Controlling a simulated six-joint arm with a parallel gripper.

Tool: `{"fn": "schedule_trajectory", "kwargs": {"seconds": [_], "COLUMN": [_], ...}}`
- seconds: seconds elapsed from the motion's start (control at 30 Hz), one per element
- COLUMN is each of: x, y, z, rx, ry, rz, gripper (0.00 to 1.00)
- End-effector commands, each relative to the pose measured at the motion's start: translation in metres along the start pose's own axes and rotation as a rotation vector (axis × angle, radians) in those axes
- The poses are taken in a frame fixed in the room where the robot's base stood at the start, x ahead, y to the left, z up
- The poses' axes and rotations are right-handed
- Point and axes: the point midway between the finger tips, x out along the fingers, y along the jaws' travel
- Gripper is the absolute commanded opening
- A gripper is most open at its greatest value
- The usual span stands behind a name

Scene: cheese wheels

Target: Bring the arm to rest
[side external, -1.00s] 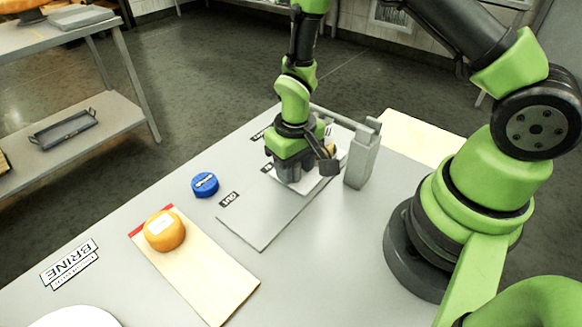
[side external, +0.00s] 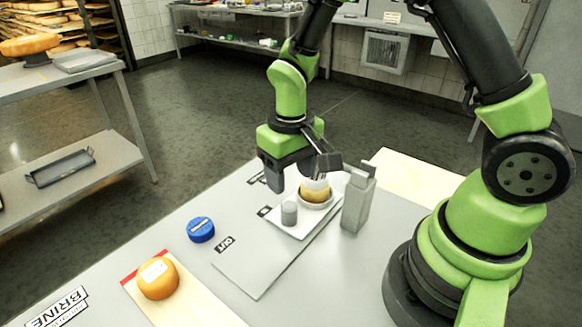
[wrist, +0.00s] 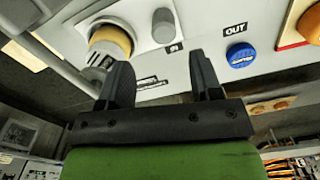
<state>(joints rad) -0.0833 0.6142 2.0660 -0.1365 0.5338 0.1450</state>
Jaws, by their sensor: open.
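My gripper (side external: 293,180) is open and empty, raised above the white tray (side external: 287,228) on the table. In the wrist view its two fingers (wrist: 162,72) stand apart with nothing between them. A grey cylinder (side external: 289,213) stands upright on the tray, below the gripper and apart from it. The wrist view also shows the cylinder (wrist: 163,26) and the cheese (wrist: 112,40).
A grey upright block (side external: 357,204) stands close right of the tray. A blue puck (side external: 201,229) lies by the OUT label. An orange cheese wheel (side external: 158,279) sits on a red-edged board at front left. A pale board (side external: 420,187) lies behind my base.

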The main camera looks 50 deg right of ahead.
Motion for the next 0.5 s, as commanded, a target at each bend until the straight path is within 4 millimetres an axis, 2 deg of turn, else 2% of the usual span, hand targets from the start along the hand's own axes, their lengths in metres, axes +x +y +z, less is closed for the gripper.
{"fn": "schedule_trajectory", "kwargs": {"seconds": [0.1,0.5], "x": [-0.0081,-0.0141], "y": [0.0001,0.0003], "z": [-0.0001,0.0002], "rx": [0.001,0.004], "ry": [0.001,0.009], "rz": [0.0,-0.004], "gripper": [0.59,0.59]}}
